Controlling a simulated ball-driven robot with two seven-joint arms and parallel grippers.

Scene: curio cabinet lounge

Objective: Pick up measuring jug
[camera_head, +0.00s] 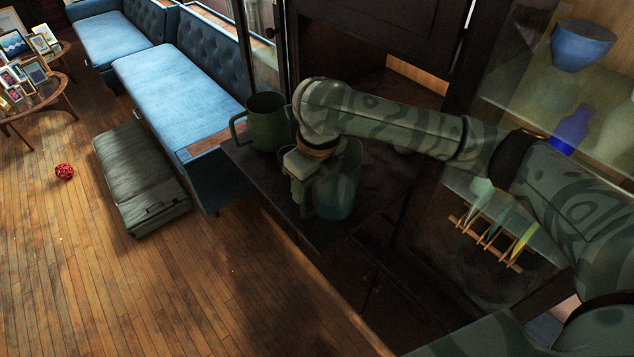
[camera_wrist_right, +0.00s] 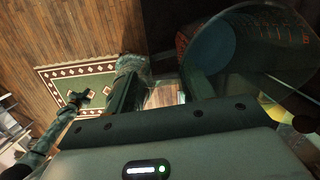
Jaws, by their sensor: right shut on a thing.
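The measuring jug (camera_head: 338,195) is a clear, teal-tinted vessel standing at the dark cabinet's ledge, partly hidden by my right wrist. In the right wrist view the jug (camera_wrist_right: 245,45) fills the upper right, with small red markings on its wall. My right gripper (camera_head: 302,178) is at the jug's left side, by its handle, and is shut on it. The exact contact is hard to see. In the right wrist view, my left arm and its small dark gripper (camera_wrist_right: 78,99) show far off above the rug. Its jaws are too small to read.
A dark green two-handled pot (camera_head: 266,124) stands close behind the gripper on the dark ledge (camera_head: 275,190). A glass-fronted cabinet with a blue vase (camera_head: 571,128) is at the right. A blue bench (camera_head: 180,90) and a grey-green case (camera_head: 140,175) lie left. The wooden floor is mostly clear.

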